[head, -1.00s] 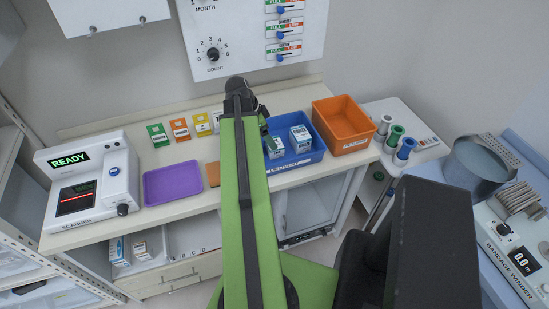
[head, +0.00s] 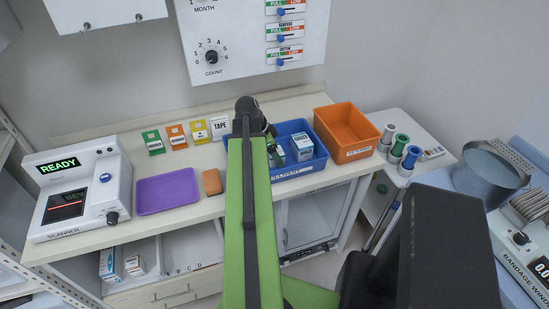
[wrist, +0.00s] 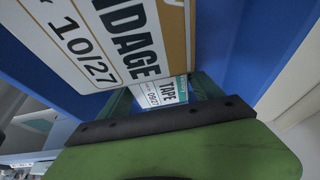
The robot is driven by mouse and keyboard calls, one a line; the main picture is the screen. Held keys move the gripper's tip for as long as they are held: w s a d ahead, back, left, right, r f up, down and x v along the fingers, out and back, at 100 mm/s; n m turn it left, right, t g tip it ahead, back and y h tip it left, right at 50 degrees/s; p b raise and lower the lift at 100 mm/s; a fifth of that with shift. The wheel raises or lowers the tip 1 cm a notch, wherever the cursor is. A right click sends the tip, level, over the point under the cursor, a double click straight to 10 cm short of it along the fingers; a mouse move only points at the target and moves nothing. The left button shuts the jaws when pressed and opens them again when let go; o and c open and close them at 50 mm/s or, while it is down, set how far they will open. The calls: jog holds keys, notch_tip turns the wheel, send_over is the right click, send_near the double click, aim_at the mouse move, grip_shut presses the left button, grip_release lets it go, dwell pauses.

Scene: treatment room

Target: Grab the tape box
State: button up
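The tape box (wrist: 165,92), white and green with the text TAPE 09/27, shows in the wrist view between the green fingers of my gripper (wrist: 165,98). The fingers look open around it, and I cannot see firm contact on both sides. In the head view my gripper (head: 273,153) is low over the left part of the blue delivery bin (head: 317,166), largely behind my arm. The tape box cannot be made out there.
A large bandage box (wrist: 95,40) marked 10/27 stands close by in the wrist view. A white-blue box (head: 302,147) stands in the bin. The orange bin (head: 358,153) is to the right, a purple tray (head: 167,192) and scanner (head: 80,195) to the left.

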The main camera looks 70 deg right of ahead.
jog(key=c, duration=1.1)
jog(key=shift+c, duration=0.2)
jog(key=shift+r, duration=0.1)
notch_tip(320, 180, up, 10)
jog(key=p, duration=1)
